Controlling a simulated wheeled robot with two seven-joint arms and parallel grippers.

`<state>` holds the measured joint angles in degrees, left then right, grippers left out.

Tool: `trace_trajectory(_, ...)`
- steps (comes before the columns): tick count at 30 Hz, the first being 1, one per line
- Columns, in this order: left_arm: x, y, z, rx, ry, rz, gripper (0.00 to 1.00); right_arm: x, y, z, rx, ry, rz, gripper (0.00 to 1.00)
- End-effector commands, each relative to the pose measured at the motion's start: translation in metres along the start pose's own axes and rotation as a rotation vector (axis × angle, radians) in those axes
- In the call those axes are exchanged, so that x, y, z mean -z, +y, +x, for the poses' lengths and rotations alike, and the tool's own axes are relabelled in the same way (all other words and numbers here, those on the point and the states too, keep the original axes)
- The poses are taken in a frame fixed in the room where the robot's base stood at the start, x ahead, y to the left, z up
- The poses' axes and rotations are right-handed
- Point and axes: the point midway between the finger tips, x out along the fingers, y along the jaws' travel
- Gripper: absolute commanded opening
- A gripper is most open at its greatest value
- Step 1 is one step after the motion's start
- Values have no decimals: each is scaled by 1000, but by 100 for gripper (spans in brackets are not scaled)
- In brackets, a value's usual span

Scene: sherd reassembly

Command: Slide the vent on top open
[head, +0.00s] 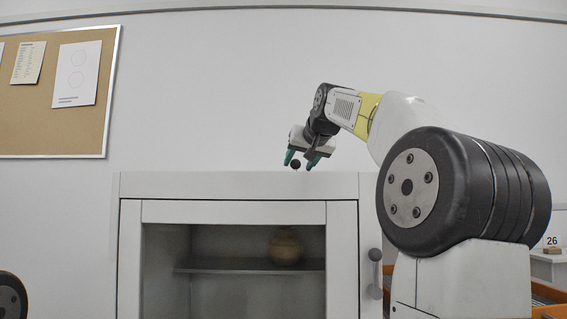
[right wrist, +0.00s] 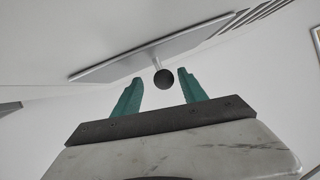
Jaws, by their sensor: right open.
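The white cabinet (head: 240,185) stands in front of me, and its top surface is not visible in the head view. The vent's slider is a flat grey plate (right wrist: 110,68) in the right wrist view, with a dark round knob (right wrist: 164,78) on a short stem. The knob also shows just above the cabinet top in the head view (head: 295,164). Dark vent slots (right wrist: 262,18) show beyond the plate's right end. My right gripper (head: 300,160) is open, its green fingertips (right wrist: 158,80) on either side of the knob, with gaps visible. My left gripper is out of view.
The cabinet has a glass-fronted door with a grey handle (head: 375,272) at right. Inside, a tan pot (head: 285,246) sits on a shelf (head: 225,266). An orange bin (head: 548,293) is at lower right. Space above the cabinet is clear apart from my right arm.

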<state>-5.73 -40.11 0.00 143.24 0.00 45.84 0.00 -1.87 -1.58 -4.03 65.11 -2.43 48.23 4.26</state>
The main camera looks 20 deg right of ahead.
Motion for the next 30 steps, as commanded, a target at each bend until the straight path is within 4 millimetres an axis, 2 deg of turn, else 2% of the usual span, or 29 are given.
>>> trace_trajectory(4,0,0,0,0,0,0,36,1,0,-14,1,2,0,50)
trace_trajectory(12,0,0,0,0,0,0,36,1,1,-59,-1,3,0,50)
trace_trajectory(15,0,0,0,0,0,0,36,0,1,-71,-1,2,0,50)
trace_trajectory(20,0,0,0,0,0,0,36,0,1,-78,-1,0,0,50)
trace_trajectory(30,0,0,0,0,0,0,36,0,1,-78,-1,0,0,50)
